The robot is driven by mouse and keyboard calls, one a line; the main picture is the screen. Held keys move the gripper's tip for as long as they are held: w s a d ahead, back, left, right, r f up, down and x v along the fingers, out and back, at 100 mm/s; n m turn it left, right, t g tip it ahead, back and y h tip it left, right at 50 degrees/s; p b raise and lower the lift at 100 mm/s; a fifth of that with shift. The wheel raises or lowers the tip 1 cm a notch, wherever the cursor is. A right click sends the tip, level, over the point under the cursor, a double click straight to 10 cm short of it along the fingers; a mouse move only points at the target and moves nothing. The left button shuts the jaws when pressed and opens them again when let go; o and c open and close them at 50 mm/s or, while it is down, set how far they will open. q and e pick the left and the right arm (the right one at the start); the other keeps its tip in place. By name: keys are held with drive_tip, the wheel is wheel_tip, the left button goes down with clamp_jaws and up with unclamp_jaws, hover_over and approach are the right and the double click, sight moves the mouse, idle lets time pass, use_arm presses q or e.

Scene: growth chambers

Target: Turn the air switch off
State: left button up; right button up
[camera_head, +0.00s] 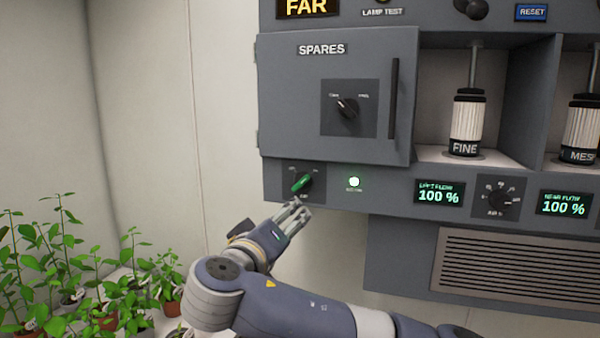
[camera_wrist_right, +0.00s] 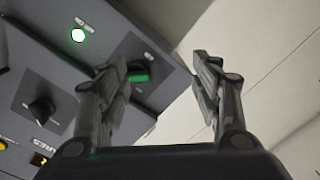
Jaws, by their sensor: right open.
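The green switch knob (camera_head: 301,183) sits on a dark plate at the lower left of the grey panel, and its pointer is tilted to the upper right. Its small lettering is too small to read surely. My right gripper (camera_head: 296,211) is open and empty just below and in front of the knob. In the right wrist view the gripper (camera_wrist_right: 160,75) has its fingers spread; the green knob (camera_wrist_right: 139,76) shows beside the left finger, which partly hides its plate. Contact cannot be told. My left gripper is not in view.
A green lamp (camera_head: 354,182) glows right of the knob. Above is the closed SPARES door (camera_head: 290,95) with a black knob (camera_head: 347,107). A dial (camera_head: 497,198) sits between two 100 % displays. Potted plants (camera_head: 75,285) stand at the lower left.

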drive_tip(key=t, duration=0.1)
approach(301, 186)
drive_tip(key=s, duration=0.1)
drive_tip(key=shift+h, duration=0.3)
drive_tip(key=p+x, duration=0.2)
drive_tip(key=x, duration=0.1)
drive_tip(key=p+x, duration=0.2)
drive_tip(key=x, duration=0.1)
drive_tip(key=p+x, duration=0.2)
drive_tip(key=x, duration=0.1)
drive_tip(key=shift+a+r, duration=0.1)
drive_tip(key=shift+a, duration=0.2)
drive_tip(key=shift+w+d+f+p, duration=0.2)
drive_tip(key=shift+w+p, duration=0.15)
drive_tip(key=shift+w, duration=0.35)
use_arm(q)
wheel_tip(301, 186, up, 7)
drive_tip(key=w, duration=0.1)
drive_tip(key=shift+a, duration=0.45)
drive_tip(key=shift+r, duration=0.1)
use_arm(e)
drive_tip(key=c, duration=1.1)
